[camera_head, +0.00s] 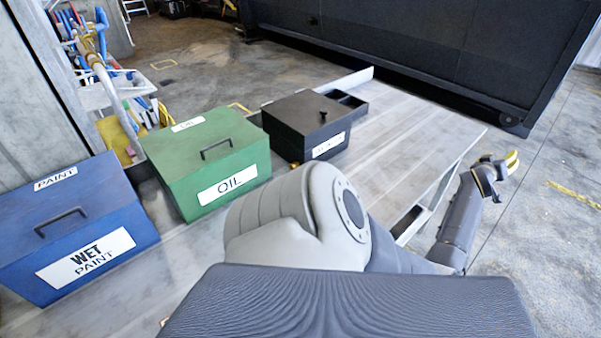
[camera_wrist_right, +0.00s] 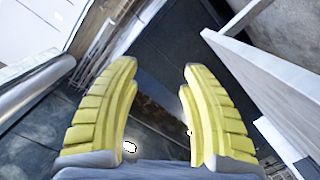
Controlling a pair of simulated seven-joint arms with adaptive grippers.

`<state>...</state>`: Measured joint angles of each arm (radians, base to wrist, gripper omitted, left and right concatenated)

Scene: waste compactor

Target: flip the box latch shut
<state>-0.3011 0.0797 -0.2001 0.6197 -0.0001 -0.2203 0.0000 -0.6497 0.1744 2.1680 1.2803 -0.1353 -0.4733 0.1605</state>
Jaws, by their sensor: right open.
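Three lidded boxes stand in a row: a blue box (camera_head: 28,238) labelled "WET PAINT", a green box (camera_head: 185,165) labelled "OIL", and a black box (camera_head: 285,118) with a knob on top and a label too blurred to read. I cannot make out a latch clearly on any of them. My right gripper (camera_head: 512,163) is raised beyond the table's right edge, well apart from the boxes. In the right wrist view its yellow fingers (camera_wrist_right: 160,78) are spread with nothing held between them. My left gripper is not in view.
The grey table (camera_head: 400,130) is bare right of the black box. A large dark container (camera_head: 410,40) stands behind it. Hoses and tools (camera_head: 95,50) are at the left. My own arm hides the table's near part. Open concrete floor (camera_head: 560,230) lies at the right.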

